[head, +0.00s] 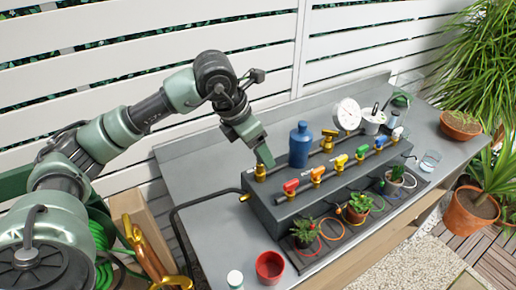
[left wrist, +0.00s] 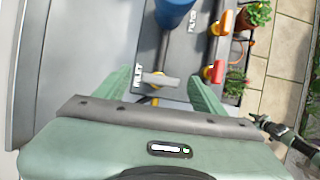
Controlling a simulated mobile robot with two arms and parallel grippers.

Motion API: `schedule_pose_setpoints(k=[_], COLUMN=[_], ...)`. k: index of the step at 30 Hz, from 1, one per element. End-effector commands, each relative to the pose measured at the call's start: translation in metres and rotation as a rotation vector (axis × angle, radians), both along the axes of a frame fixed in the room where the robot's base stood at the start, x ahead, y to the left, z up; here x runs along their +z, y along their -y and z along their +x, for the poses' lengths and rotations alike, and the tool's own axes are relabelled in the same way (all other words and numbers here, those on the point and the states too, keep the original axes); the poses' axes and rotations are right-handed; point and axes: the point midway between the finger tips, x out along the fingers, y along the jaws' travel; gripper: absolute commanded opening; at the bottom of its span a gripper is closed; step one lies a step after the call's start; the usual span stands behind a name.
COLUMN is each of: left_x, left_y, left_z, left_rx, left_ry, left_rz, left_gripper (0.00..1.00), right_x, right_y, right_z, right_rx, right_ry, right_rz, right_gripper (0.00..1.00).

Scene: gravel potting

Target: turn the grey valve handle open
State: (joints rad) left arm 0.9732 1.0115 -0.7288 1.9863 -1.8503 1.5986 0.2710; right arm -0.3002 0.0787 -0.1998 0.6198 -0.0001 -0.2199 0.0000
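The grey valve handle (left wrist: 160,80) is a short bar on a brass valve beside the INLET label, seen in the left wrist view. It lies across the gap between the fingertips of my left gripper (left wrist: 166,90). The green fingers are apart, with visible space on both sides of the bar. In the head view my left gripper (head: 264,156) is just above the brass inlet valve (head: 260,173) at the left end of the grey manifold (head: 262,208). The gripper hides the handle there. My right gripper is not seen.
A blue bottle (head: 299,145) and a white gauge (head: 347,114) stand behind the coloured valves. Small potted plants (head: 304,232) line the front. A red pot (head: 270,267) sits at the bench's near left. A black hose (head: 186,215) runs at left.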

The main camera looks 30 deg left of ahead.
Motion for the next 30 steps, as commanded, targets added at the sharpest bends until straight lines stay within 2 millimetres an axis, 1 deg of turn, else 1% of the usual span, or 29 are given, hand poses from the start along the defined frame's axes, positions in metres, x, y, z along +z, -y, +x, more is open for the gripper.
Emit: schedule_pose_setpoints(k=[8, 11, 18, 21, 25, 30], left_x=[0.002, 0.012, 0.05, 0.062, 0.07, 0.072], left_y=[0.0, -0.002, -0.011, -0.013, -0.015, -0.015], left_z=[-0.001, -0.004, -0.018, -0.022, -0.026, -0.027], left_rx=[-0.002, -0.002, 0.0, 0.0, -0.001, -0.001], left_ry=[0.001, 0.003, 0.004, 0.002, 0.001, -0.001], left_rz=[-0.001, -0.001, 0.0, 0.0, 0.0, 0.0], left_gripper=[0.69, 0.69, 0.69, 0.69, 0.69, 0.69], right_x=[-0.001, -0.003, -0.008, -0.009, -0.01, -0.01], right_y=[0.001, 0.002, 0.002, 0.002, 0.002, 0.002], right_z=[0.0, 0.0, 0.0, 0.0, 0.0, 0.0], right_rx=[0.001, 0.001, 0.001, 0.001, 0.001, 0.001], right_ry=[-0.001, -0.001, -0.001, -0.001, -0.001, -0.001], right_rz=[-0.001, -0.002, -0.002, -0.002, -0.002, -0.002], right_gripper=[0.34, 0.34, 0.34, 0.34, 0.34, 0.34])
